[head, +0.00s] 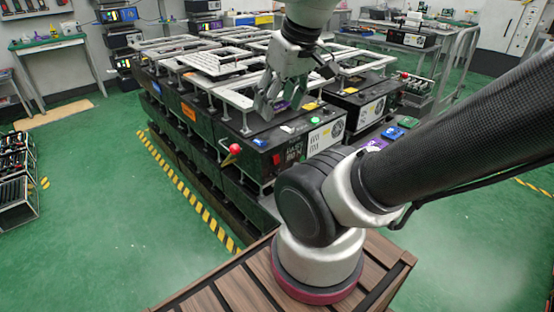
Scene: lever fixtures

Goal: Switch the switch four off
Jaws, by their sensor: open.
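No label for switch four is readable, so I cannot tell which control it is. A lever with a red ball knob (235,149) stands at the front left corner of a black equipment unit (262,178). The unit's top edge also carries a blue button (260,142) and a green button (315,119), and its front has a red switch (276,159). Another red-knobbed lever (404,75) is farther back at the right. My gripper (281,104) points down with open, empty fingers above the unit's top, behind the buttons and apart from the near red knob.
White frames (215,62) cover the tops of the black units. Yellow-black floor tape (188,186) runs along the left side. A metal rail (462,62) stands at right.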

